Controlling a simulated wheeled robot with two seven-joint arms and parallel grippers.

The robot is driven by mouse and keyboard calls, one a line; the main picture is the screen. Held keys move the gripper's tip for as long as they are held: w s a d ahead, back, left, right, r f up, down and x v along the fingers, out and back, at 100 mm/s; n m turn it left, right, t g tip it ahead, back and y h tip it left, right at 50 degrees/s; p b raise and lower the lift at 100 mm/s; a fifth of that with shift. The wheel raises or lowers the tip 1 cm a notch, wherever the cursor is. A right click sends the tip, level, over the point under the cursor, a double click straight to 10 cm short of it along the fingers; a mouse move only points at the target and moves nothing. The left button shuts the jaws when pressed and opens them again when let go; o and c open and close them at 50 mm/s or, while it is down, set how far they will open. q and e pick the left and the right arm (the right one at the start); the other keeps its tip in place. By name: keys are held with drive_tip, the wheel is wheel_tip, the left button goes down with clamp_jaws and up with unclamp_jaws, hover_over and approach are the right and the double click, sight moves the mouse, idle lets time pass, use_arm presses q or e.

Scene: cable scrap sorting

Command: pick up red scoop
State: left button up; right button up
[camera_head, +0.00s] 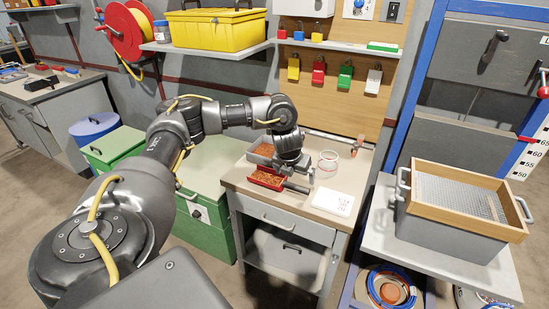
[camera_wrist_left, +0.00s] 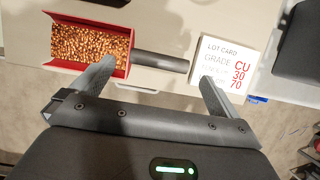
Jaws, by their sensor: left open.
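The red scoop (camera_head: 267,180) lies on the small workbench, filled with copper-coloured granules, its dark handle pointing right. In the left wrist view the red scoop (camera_wrist_left: 120,72) is at the top left, with its handle (camera_wrist_left: 160,62) running between my fingertips. My left gripper (camera_head: 297,172) hangs over the bench at the scoop's handle. In the left wrist view my left gripper (camera_wrist_left: 153,70) is open with nothing held; one fingertip overlaps the scoop's edge in the picture, the other overlaps the lot card. I cannot tell the height gap. My right gripper is not in view.
A white lot card (camera_head: 333,201) lies right of the scoop. A grey bin (camera_head: 262,150) and a clear round container (camera_head: 328,160) stand behind. A grey tub with a wood-framed sieve (camera_head: 470,195) stands on the right table. A green chest (camera_head: 215,165) is left of the bench.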

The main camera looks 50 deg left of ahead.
sight(296, 185)
use_arm(q)
drive_tip(key=shift+w+a+f, duration=0.1)
drive_tip(key=shift+f, duration=0.3)
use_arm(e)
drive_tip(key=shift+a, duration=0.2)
use_arm(q)
drive_tip(key=shift+f, duration=0.35)
drive_tip(key=x, duration=0.4)
drive_tip(key=shift+f, duration=0.3)
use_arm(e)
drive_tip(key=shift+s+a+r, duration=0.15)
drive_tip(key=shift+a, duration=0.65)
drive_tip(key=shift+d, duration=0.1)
use_arm(q)
drive_tip(key=c, duration=1)
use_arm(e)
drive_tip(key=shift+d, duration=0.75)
